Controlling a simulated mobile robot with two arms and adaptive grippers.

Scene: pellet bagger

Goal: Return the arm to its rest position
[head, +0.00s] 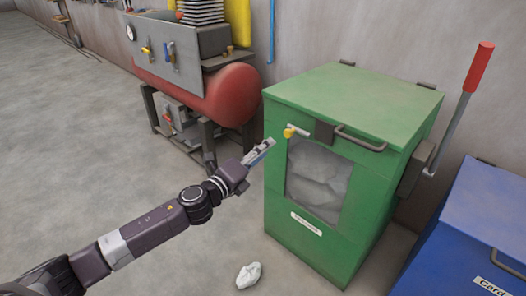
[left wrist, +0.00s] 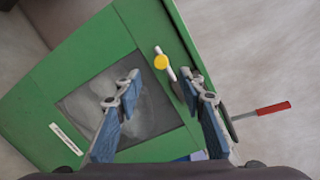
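My left arm (head: 150,233) reaches in from the lower left of the head view. Its gripper (head: 262,151) is beside the front left edge of the green pellet bagger (head: 350,105), just left of its small yellow-knobbed latch (head: 290,132). In the left wrist view the gripper (left wrist: 163,85) has its fingers apart with nothing held between them. The yellow knob (left wrist: 161,62) shows beyond the gap, and I see no contact with it. The bagger's window (head: 318,180) shows pale bags inside. My right gripper is not in view.
A red tank machine (head: 225,95) stands behind my gripper. A red-handled lever (head: 478,70) rises at the bagger's right side. A blue bin (head: 475,230) is at the lower right. A crumpled white bag (head: 248,276) lies on the floor. Floor at the left is clear.

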